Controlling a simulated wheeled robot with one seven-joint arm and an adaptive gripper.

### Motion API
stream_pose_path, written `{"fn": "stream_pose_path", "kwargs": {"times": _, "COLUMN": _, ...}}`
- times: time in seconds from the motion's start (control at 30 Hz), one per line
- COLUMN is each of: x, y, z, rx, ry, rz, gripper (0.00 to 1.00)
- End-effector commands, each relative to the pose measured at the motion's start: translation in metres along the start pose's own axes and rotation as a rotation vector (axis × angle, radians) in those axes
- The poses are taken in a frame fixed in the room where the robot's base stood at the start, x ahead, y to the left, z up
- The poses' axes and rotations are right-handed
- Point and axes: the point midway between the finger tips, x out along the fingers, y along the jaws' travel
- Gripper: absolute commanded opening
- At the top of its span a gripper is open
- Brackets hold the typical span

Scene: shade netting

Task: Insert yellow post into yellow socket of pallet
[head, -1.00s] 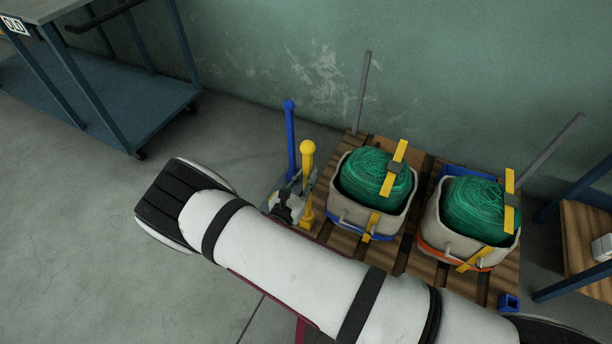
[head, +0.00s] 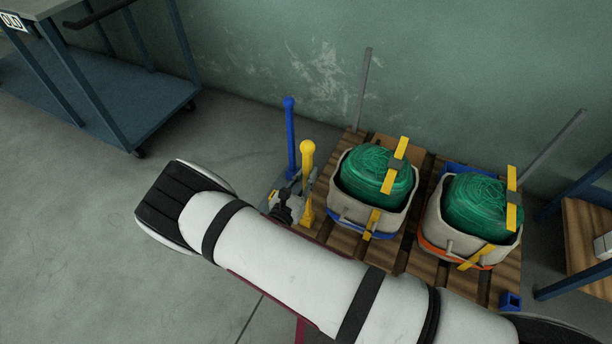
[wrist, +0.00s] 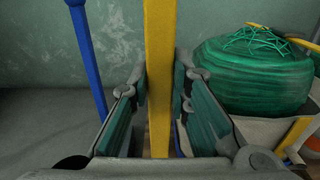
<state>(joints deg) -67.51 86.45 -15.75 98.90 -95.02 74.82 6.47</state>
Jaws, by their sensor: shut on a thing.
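The yellow post (head: 307,162) stands about upright at the pallet's near left corner, its round knob on top. My gripper (head: 303,186) is shut on it below the knob. In the wrist view the post (wrist: 160,75) runs between the two finger pads of my gripper (wrist: 160,105). A wider yellow part, seemingly the yellow socket (head: 306,219), shows at the post's foot on the pallet (head: 344,241). My arm and gripper partly hide this spot, so I cannot tell whether the post is inside the socket or just above it.
A blue post (head: 290,140) stands just behind and left of my gripper. Two crates (head: 352,214) (head: 434,228) of green netting sit on the pallet. Grey posts (head: 362,90) (head: 550,147) rise at its back corners. A blue socket (head: 511,301) is at its near right corner.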

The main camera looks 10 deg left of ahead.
Motion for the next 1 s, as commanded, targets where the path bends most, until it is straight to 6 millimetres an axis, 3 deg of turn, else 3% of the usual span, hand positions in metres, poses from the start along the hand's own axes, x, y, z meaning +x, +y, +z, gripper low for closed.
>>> {"fn": "stream_pose_path", "kwargs": {"times": 0.07, "x": 0.0, "y": 0.0, "z": -0.001, "rx": 0.0, "ry": 0.001, "rz": 0.0, "gripper": 0.0}}
{"fn": "stream_pose_path", "kwargs": {"times": 0.1, "x": 0.0, "y": 0.0, "z": -0.001, "rx": 0.0, "ry": 0.002, "rz": 0.0, "gripper": 0.27}}
{"fn": "stream_pose_path", "kwargs": {"times": 0.17, "x": 0.0, "y": 0.0, "z": -0.001, "rx": 0.0, "ry": 0.002, "rz": 0.0, "gripper": 0.4}}
{"fn": "stream_pose_path", "kwargs": {"times": 0.57, "x": -0.006, "y": 0.0, "z": -0.001, "rx": 0.0, "ry": 0.004, "rz": 0.001, "gripper": 0.41}}
{"fn": "stream_pose_path", "kwargs": {"times": 0.77, "x": -0.036, "y": 0.001, "z": -0.001, "rx": -0.001, "ry": 0.003, "rz": 0.003, "gripper": 0.41}}
{"fn": "stream_pose_path", "kwargs": {"times": 1.0, "x": -0.085, "y": 0.001, "z": -0.001, "rx": 0.0, "ry": 0.004, "rz": 0.004, "gripper": 0.41}}
